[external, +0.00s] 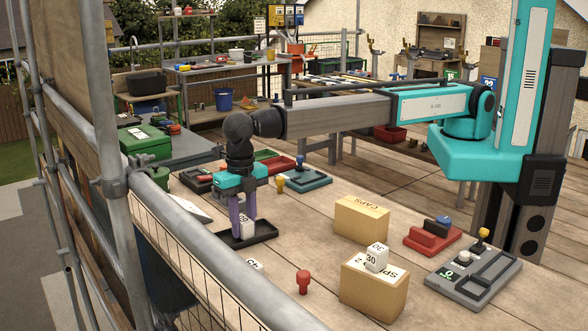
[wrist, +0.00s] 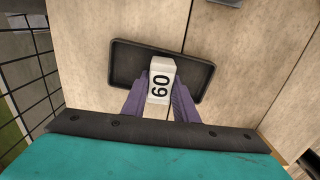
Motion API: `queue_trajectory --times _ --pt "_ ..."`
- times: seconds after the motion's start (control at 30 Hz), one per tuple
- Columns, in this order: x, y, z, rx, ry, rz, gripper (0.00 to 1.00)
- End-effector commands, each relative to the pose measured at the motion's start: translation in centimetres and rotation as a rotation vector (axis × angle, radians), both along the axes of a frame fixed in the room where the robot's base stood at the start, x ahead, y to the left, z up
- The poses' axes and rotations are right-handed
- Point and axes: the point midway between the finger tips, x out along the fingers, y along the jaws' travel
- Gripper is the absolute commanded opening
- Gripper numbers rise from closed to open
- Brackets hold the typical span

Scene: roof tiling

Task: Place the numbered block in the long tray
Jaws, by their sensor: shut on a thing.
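A white block marked 60 (wrist: 160,80) is held between the purple fingers of my gripper (wrist: 160,98). The block also shows in the external view (external: 246,222), partly hidden by a finger. My gripper (external: 243,215) points down and is shut on it. The long black tray (wrist: 127,65) lies under the block, and its rim (external: 266,238) shows in the external view. The block is over the tray's middle; I cannot tell whether it touches the floor of the tray.
Cardboard boxes (external: 362,218) (external: 375,290) stand to the right. A grey panel (external: 473,274) lies at right. Scaffold rails run along the left.

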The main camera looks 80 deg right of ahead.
Motion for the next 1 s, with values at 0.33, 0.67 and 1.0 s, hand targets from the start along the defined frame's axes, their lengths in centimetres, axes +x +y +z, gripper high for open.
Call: queue_trajectory --times 0.33,0.67,1.0 --pt "-0.01 -0.01 -0.59 0.0 0.0 0.0 0.04" --pt "-0.01 -0.01 -0.89 0.0 0.0 0.0 0.43" --pt "-0.01 -0.01 -0.81 0.0 0.0 0.0 0.45"
